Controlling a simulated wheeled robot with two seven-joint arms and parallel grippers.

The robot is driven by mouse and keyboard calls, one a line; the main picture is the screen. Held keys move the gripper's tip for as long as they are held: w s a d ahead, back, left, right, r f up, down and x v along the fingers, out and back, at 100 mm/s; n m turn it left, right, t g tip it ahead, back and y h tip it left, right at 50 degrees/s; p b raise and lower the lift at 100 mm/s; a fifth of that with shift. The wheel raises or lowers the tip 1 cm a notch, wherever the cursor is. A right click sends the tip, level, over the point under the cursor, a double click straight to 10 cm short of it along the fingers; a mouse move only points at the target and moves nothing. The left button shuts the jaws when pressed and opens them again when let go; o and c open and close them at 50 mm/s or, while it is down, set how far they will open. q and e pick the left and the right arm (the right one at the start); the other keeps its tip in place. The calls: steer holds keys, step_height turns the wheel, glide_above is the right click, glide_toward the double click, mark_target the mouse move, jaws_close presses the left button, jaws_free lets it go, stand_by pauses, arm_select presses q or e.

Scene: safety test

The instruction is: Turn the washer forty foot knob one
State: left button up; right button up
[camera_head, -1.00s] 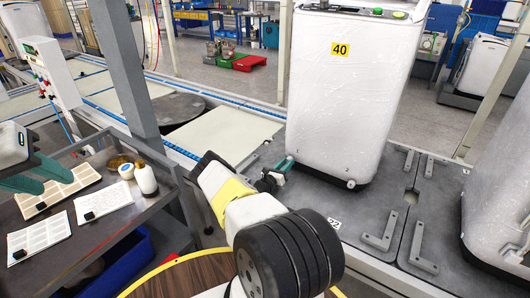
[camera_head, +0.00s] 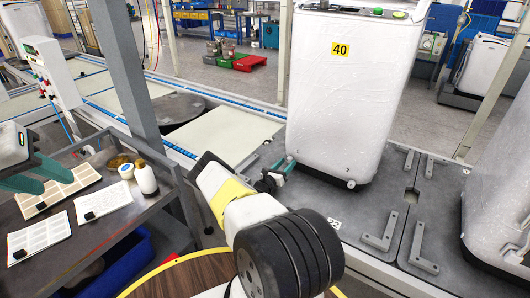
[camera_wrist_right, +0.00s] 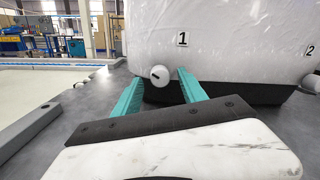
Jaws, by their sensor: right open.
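The washer (camera_head: 340,95) is wrapped in white plastic, bears a yellow 40 label and stands on a dark platform. In the right wrist view, its white round foot knob (camera_wrist_right: 160,76) sits on the dark base below the label 1. My right gripper (camera_wrist_right: 163,82) is open, with its teal fingers on either side of this knob; I cannot tell whether they touch it. In the head view, this gripper (camera_head: 279,173) is at the washer's lower left corner and the knob is not clearly seen. My left gripper (camera_head: 38,180) is open and empty above the metal table.
A second foot knob (camera_wrist_right: 308,79) is by the label 2. Metal brackets (camera_head: 380,234) stand on the platform to the right. Another wrapped washer (camera_head: 500,190) is at the right edge. The metal table (camera_head: 110,232) holds papers and a white bottle (camera_head: 146,178). A grey post (camera_head: 125,70) rises behind it.

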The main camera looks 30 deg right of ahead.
steer(key=v, duration=0.7)
steer(key=shift+a, duration=0.2)
steer(key=s+a+r+m+g+y, duration=0.1)
steer(key=s+r+m+g+y, duration=0.15)
steer(key=r+m+g, duration=0.35)
steer(key=s+r+m+g+y, duration=0.1)
steer(key=s+r+m, duration=0.2)
steer(key=r+m, duration=0.3)
steer(key=s+a+r+m+g+y, duration=0.1)
steer(key=s+r+m+g, duration=0.25)
steer(key=r, duration=0.45)
steer(key=s+a+r+m+t+y, duration=0.4)
steer(key=s+a+r+y, duration=0.3)
steer(key=s+a+r, duration=0.3)
steer(key=s+a+r+m+t+y, duration=0.4)
steer(key=s+a+r, duration=0.7)
steer(key=a+r, duration=0.7)
steer(key=a+m+y, duration=0.2)
steer(key=a+y, duration=0.1)
steer(key=shift+a+t+y, duration=0.35)
steer(key=shift+a, duration=0.05)
